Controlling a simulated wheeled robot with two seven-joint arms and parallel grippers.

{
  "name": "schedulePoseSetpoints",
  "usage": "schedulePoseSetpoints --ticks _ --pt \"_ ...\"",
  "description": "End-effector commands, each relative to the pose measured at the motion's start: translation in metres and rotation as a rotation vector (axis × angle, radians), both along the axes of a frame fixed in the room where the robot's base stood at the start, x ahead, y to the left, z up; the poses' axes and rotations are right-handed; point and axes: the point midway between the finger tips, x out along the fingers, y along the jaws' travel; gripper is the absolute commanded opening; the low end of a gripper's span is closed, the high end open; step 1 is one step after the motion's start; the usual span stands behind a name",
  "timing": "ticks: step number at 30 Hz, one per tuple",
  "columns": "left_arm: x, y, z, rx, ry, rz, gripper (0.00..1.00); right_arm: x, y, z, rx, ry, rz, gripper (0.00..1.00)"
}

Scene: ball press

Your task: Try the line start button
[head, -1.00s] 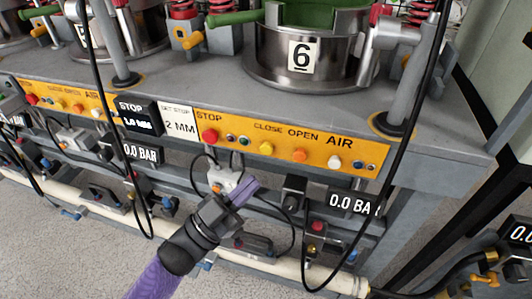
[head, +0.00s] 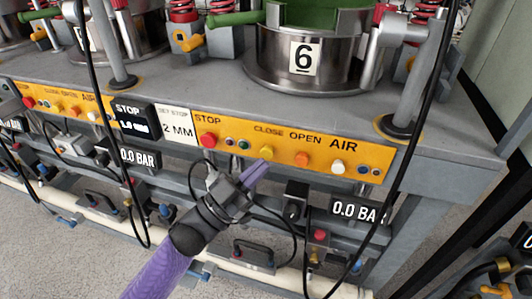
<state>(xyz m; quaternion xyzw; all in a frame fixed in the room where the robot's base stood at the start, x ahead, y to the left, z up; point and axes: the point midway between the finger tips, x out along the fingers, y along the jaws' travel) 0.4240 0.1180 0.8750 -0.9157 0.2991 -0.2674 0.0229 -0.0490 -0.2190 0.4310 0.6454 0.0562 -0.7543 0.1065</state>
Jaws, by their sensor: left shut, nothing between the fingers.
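An orange control panel (head: 320,156) runs along the press bench's front edge below the cylinder marked 6. It carries a red button (head: 208,140) under STOP, small indicators, a yellow button (head: 267,153) near CLOSE, an orange button (head: 302,159) near OPEN, a white button (head: 338,167) near AIR and a blue one (head: 363,170). No label reading line start is legible. My left gripper (head: 258,170) is shut and empty, its tips just below the yellow button in the picture. I cannot tell whether they touch the panel. My right gripper is out of view.
The cylinder (head: 303,58) marked 6 stands on the bench (head: 200,85). Black hoses hang before the panel. Below are a 0.0 BAR display (head: 357,211), a small red button (head: 319,235) and a pale pipe (head: 255,275). A STOP display (head: 134,117) sits left of the panel.

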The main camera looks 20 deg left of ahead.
Motion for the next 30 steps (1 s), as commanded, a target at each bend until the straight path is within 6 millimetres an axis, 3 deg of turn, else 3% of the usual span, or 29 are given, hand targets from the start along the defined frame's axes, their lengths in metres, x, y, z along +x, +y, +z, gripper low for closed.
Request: schedulePoseSetpoints --ticks 13,30 --pt "-0.0001 0.0 -0.0002 0.0 0.0 0.0 0.0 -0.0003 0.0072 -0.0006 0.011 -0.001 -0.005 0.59" --pt "-0.0001 0.0 -0.0001 0.0 0.0 0.0 0.0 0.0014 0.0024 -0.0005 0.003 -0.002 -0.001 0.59"
